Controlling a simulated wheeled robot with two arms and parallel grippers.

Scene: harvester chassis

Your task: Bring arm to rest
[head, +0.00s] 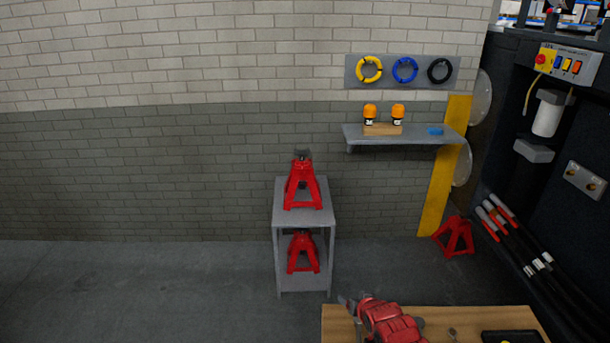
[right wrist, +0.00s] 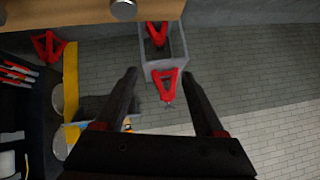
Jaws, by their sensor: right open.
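My right gripper (head: 347,302) shows small at the bottom of the head view, at the left end of the wooden bench top (head: 450,318), with a red body behind it. In the right wrist view the right gripper (right wrist: 160,75) has its two dark fingers spread wide, with nothing held between them. A red jack stand (right wrist: 168,85) shows beyond the fingers, apart from them. My left gripper is in neither view.
A grey cart (head: 277,215) holds red jack stands on its top and lower shelf. A wall shelf (head: 365,140) carries orange-capped bottles. Another red stand (head: 454,237) is on the floor beside the dark chassis (head: 590,240). The floor at left is clear.

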